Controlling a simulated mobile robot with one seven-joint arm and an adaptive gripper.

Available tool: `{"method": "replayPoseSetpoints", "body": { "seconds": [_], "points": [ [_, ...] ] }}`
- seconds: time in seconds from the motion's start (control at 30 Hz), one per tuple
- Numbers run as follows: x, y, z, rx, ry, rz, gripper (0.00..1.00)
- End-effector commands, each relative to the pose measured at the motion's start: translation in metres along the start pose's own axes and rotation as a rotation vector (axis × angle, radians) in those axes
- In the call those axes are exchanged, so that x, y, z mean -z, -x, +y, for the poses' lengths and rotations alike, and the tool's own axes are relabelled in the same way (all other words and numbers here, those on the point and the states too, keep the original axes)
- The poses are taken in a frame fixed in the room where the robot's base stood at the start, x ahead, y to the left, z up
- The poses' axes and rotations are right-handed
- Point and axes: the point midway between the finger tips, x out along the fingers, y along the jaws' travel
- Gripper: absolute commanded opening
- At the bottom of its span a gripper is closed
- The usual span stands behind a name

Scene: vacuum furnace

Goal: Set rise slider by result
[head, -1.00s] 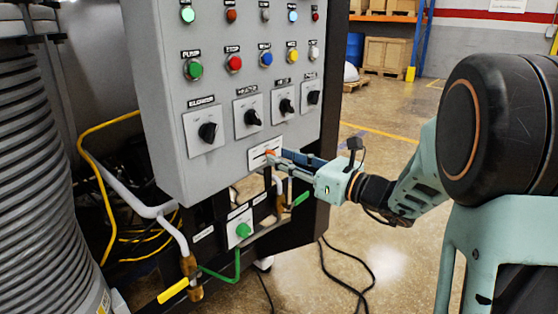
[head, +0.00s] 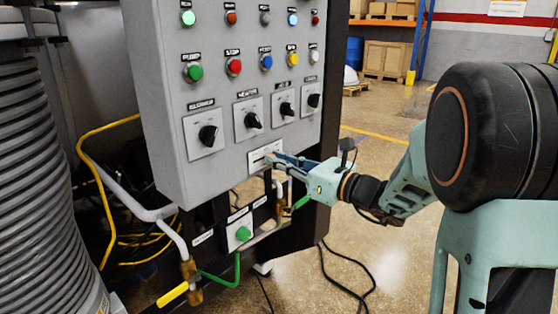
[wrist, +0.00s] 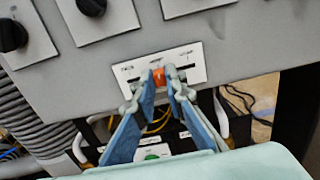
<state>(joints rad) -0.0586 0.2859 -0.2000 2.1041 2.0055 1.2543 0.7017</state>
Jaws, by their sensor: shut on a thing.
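The rise slider is a small orange knob (wrist: 160,77) on a white plate (wrist: 190,62) low on the grey control panel; the plate also shows in the head view (head: 257,158). In the wrist view the knob sits near the middle of its slot, and small marks at the plate's ends are too blurred to read. My gripper (wrist: 161,82) has its two blue-grey fingers closed on the knob, one on each side. In the head view my gripper (head: 277,158) reaches the plate from the right and its fingertips hide most of the knob.
Above the plate is a row of black rotary knobs (head: 252,120), with coloured buttons (head: 234,67) higher up. Below hang a green knob on a white plate (head: 240,232), pipes and a yellow handle (head: 172,294). A ribbed grey column (head: 40,180) stands at the left. Open floor lies right.

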Motion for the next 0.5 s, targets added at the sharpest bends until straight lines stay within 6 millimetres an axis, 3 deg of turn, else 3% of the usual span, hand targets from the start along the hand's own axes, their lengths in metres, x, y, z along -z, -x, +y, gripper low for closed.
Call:
{"method": "replayPoseSetpoints", "body": {
  "seconds": [0.17,0.5],
  "points": [
    [0.000,0.000,0.005,-0.001,0.000,-0.001,0.00],
    [0.000,0.000,0.044,-0.001,0.000,-0.002,0.00]
  ]
}}
